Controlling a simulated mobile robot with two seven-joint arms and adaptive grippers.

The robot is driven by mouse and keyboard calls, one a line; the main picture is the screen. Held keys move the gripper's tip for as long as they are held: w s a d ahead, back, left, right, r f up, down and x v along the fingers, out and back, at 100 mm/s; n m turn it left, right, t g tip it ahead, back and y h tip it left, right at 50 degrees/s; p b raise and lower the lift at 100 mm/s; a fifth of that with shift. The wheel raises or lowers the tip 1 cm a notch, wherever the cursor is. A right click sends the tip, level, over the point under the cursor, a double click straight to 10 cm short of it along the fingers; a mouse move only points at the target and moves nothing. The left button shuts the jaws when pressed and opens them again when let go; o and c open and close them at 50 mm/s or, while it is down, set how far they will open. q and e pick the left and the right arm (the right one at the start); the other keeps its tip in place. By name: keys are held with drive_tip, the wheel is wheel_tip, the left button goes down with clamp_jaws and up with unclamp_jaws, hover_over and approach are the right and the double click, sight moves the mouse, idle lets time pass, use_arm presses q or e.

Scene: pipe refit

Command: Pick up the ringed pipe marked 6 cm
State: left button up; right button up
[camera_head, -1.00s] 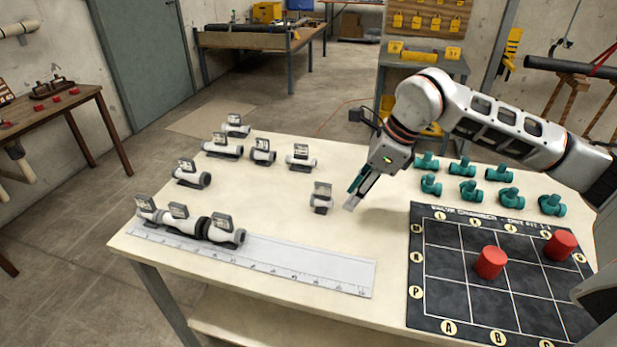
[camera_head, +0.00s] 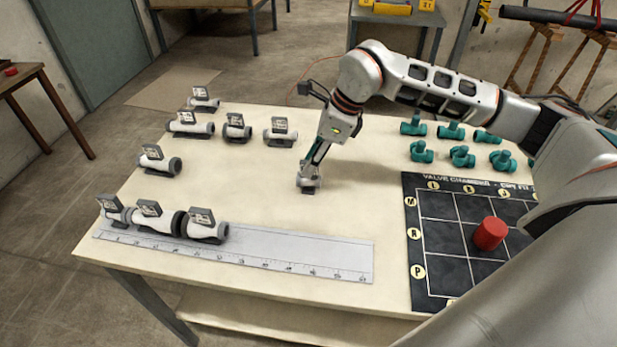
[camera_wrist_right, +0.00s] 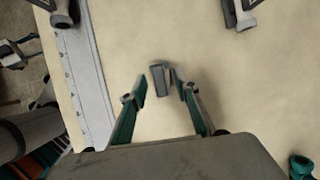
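A short pipe piece (camera_head: 309,184) stands alone in the middle of the cream table, partly hidden by my right gripper. Any number or ring on it cannot be read. My right gripper (camera_head: 311,171) points down at this piece, with its fingertips at its sides. In the right wrist view, the fingers (camera_wrist_right: 157,84) are apart, with the small grey piece (camera_wrist_right: 159,80) between their tips and a narrow gap on the left. My left gripper is not in view.
Labelled pipe pieces (camera_head: 188,124) stand at the back left. Several pieces in a row (camera_head: 157,219) lie along the white ruler (camera_head: 290,256) at the front. Teal fittings (camera_head: 421,152) and a dark grid mat (camera_head: 440,240) with a red cylinder (camera_head: 489,233) are on the right.

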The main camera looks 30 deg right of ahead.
drive_tip(key=shift+x, duration=0.95)
clamp_jaws()
drive_tip(key=shift+r, duration=0.2)
